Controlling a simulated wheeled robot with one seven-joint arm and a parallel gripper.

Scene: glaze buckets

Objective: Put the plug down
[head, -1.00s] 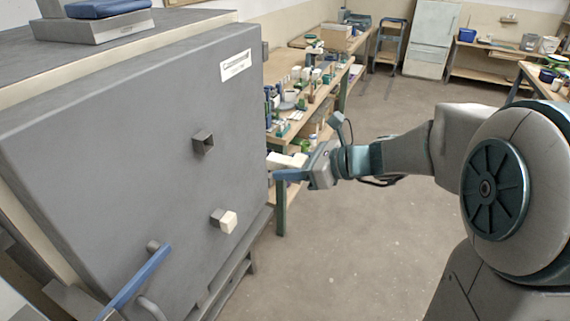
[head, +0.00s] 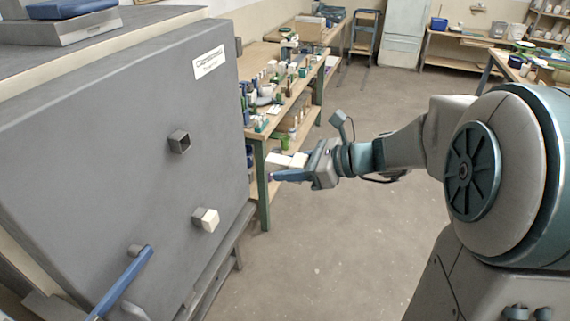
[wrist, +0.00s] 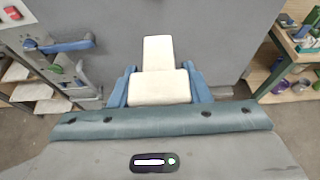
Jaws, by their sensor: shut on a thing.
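The cream plug (wrist: 158,88) is a stepped block, wide near my palm and narrower at its far end. My gripper (wrist: 159,79) is shut on it, with a blue finger along each side. In the head view my gripper (head: 280,175) holds the plug (head: 280,160) in the air, apart from the grey kiln door (head: 110,130) and in front of the shelved workbench. Where the plug ends against the bench items is hard to tell there.
The door has an empty square port (head: 180,141) and a lower port with another cream plug (head: 207,219). A blue door handle (head: 122,283) sticks out below. The workbench (head: 262,190) holds crowded small items. The floor (head: 330,240) beside the kiln is clear.

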